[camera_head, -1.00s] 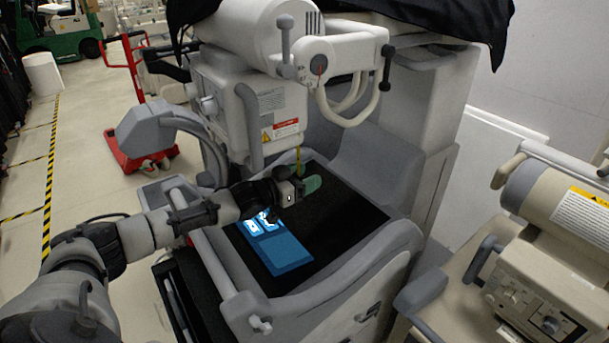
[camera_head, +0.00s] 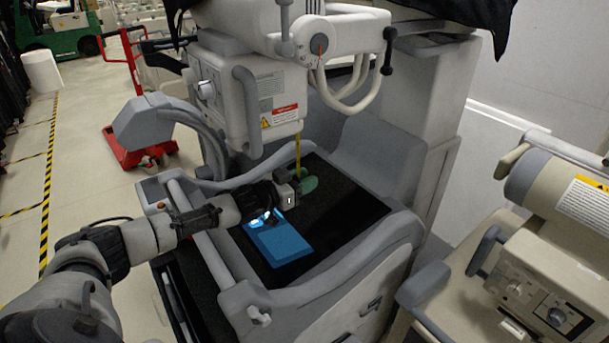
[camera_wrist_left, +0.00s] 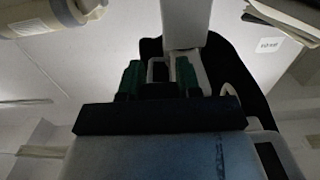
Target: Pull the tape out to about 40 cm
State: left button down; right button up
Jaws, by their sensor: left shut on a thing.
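A thin yellow tape (camera_head: 298,152) runs nearly straight down from the underside of the white machine head (camera_head: 255,100) to my left gripper (camera_head: 305,184). My left gripper has green fingertips and is shut on the tape's lower end, above the dark tray of the machine. In the left wrist view its two green fingers (camera_wrist_left: 158,80) stand either side of a small pale frame-like shape; I cannot tell for sure that this is the tape's end. The fingers partly hide the tape's end in the head view. My right gripper is not in view.
A blue flat panel (camera_head: 278,240) lies on the dark tray (camera_head: 345,205) below my left wrist. The grey machine rim (camera_head: 330,275) surrounds the tray. Another beige machine (camera_head: 545,270) stands at the right. A red pallet jack (camera_head: 135,150) stands on the floor behind left.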

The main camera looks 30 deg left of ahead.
pick_arm(q)
notch_tip(320, 180, down, 4)
jog(key=shift+r+b, duration=0.25)
jog(key=shift+b, duration=0.15)
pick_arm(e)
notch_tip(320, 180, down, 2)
pick_arm(q)
jog(key=c, duration=0.8)
grip_release()
jog(key=shift+o, duration=0.2)
jog(key=shift+r, duration=0.1)
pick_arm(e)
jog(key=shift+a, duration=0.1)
pick_arm(q)
jog(key=b+v, duration=0.2)
jog(key=v, duration=0.8)
jog(key=shift+s+a, duration=0.2)
jog(key=shift+s, duration=0.15)
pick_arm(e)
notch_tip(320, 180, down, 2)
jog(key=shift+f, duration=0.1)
